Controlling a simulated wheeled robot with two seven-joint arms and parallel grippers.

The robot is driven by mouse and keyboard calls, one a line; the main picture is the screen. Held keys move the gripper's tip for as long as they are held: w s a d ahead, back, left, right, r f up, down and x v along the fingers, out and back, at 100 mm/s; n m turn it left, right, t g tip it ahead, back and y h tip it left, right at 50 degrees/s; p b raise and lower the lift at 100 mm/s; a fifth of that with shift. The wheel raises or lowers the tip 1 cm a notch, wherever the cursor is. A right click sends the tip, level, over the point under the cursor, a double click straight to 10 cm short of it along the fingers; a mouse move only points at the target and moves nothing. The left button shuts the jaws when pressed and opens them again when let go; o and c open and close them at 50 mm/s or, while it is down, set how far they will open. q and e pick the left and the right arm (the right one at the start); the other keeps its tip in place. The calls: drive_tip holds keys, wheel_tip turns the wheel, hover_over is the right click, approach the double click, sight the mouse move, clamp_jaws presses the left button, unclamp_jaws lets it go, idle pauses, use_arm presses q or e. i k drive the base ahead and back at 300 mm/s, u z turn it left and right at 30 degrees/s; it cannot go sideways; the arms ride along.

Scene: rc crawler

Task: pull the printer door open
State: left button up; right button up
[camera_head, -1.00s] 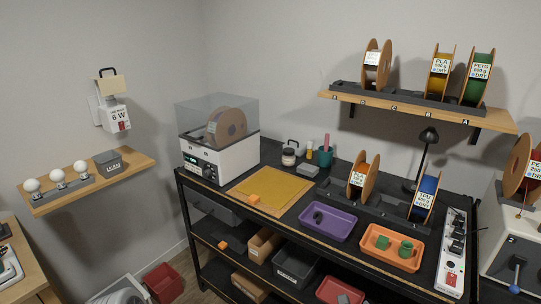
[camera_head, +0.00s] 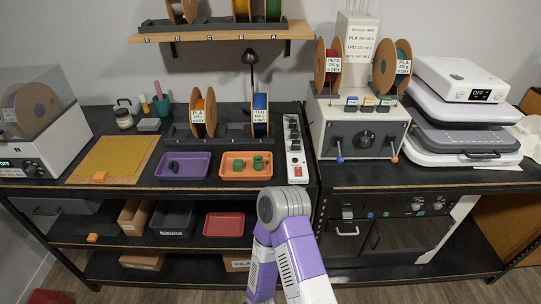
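Below the right bench stands a wide light-grey unit with dark front panels (camera_head: 405,236), which may be the printer. A white bar handle (camera_head: 347,232) sits on its left part, and a row of small knobs and fittings runs along its top edge. Its front panels look closed. Only links and a grey joint of that arm show. Neither of my grippers is in view.
On the right bench stand a grey-white box (camera_head: 360,134) bearing spools and a stacked white machine (camera_head: 466,110). The left bench holds a purple tray (camera_head: 183,166), an orange tray (camera_head: 246,165) and a power strip (camera_head: 296,150). A wooden shelf (camera_head: 220,35) hangs above.

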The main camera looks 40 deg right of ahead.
sight(398, 236)
drive_tip(key=z, duration=2.45)
drive_tip(key=k, duration=0.4)
drive_tip(key=z, duration=1.1)
drive_tip(key=i, duration=1.35)
drive_tip(key=u, duration=0.7)
